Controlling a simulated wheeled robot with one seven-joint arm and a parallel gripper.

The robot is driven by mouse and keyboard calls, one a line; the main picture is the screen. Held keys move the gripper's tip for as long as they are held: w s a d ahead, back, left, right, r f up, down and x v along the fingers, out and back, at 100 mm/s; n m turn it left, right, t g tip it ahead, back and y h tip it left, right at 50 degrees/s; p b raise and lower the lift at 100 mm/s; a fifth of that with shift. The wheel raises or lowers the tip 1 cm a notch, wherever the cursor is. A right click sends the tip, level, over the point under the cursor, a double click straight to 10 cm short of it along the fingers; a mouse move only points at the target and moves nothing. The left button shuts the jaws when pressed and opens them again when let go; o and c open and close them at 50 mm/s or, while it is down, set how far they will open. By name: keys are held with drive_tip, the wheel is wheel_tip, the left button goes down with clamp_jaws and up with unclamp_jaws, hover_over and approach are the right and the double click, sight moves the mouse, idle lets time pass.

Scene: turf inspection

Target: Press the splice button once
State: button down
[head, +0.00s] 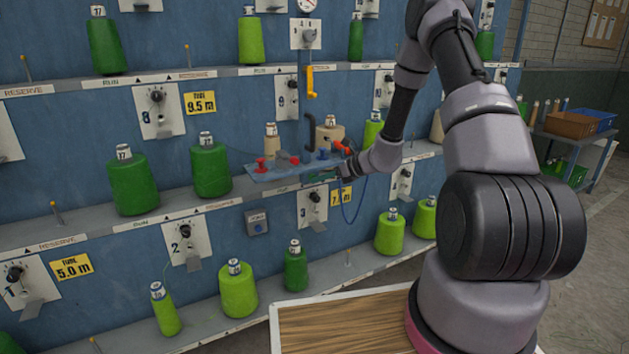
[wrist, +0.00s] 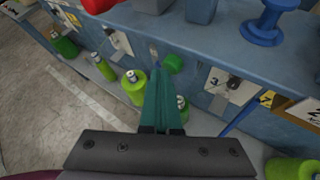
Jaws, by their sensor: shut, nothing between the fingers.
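My gripper (head: 342,180) is shut and empty in the head view, at the right front of the light-blue ledge (head: 268,177). In the wrist view its teal fingers (wrist: 160,75) lie together and point away. A green round cap (wrist: 173,63) shows just right of the fingertips, below the ledge edge. I cannot tell whether it is the splice button or whether the fingers touch it. A small grey box with a round face (head: 257,222) is on the blue wall, left of and below my gripper. Its label is too small to read.
A framed wooden board (head: 345,322) is at the front.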

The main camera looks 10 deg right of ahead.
drive_tip(key=shift+s, duration=0.1)
drive_tip(key=shift+s+d, duration=0.3)
drive_tip(key=shift+s, duration=0.5)
drive_tip(key=shift+s, duration=0.1)
drive_tip(key=s, duration=0.1)
drive_tip(key=s+d, duration=0.1)
drive_tip(key=s, duration=0.2)
drive_tip(key=shift+s+d, duration=0.25)
drive_tip(key=shift+s, duration=0.05)
idle(0.4)
